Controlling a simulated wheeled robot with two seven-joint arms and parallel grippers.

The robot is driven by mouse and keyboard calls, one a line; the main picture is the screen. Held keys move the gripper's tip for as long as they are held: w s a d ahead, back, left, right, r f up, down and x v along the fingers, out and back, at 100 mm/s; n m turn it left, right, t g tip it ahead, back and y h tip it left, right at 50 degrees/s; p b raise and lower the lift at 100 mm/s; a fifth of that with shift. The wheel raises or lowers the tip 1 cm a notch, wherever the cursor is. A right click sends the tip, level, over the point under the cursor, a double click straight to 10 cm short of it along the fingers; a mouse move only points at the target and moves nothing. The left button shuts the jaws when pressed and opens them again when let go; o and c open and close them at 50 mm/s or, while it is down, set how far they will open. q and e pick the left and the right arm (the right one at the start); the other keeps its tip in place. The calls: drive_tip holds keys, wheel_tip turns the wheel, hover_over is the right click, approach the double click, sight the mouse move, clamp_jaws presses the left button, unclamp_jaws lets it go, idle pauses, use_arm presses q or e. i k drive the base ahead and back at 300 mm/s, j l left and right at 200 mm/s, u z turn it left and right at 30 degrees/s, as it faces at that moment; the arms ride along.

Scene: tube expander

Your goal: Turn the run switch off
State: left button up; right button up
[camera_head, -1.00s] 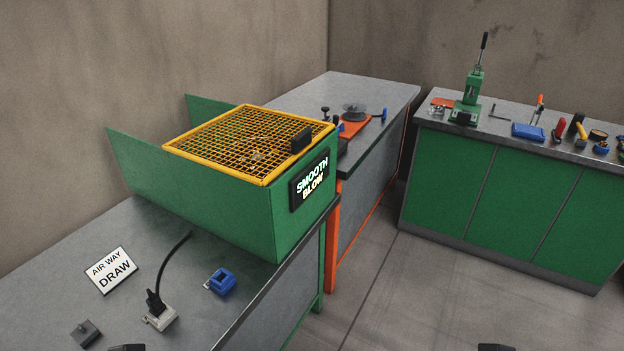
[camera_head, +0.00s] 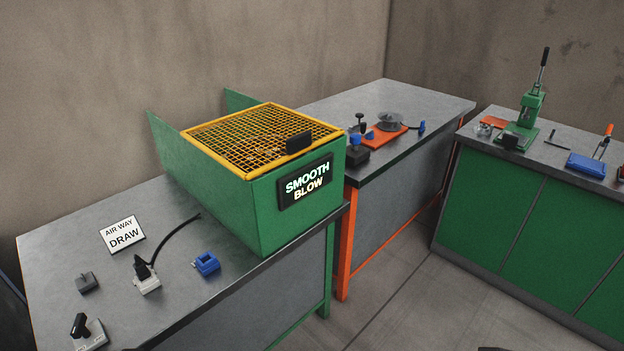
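No part is labelled as the run switch, so I cannot tell for sure which one it is. A switch with a thick black lever on a pale plate (camera_head: 95,335) is at the near left of the bench; its lever leans up and to the left. Behind it a white block with a black handle-like part (camera_head: 147,285) has a black cable attached. A blue box (camera_head: 207,263) with a dark recess is to its right, and a small grey knob (camera_head: 87,283) to its left. Neither gripper can be made out; only a dark sliver shows at the bottom edge.
A green machine (camera_head: 215,200) with a yellow mesh guard (camera_head: 250,140) and lit "SMOOTH BLOW" panel (camera_head: 305,182) stands on the grey bench (camera_head: 60,240). An "AIR WAY DRAW" sign (camera_head: 122,234) stands behind the controls. Another bench (camera_head: 420,95) and green cabinets (camera_head: 490,200) are beyond.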

sight(79, 329)
drive_tip(key=u, duration=1.75)
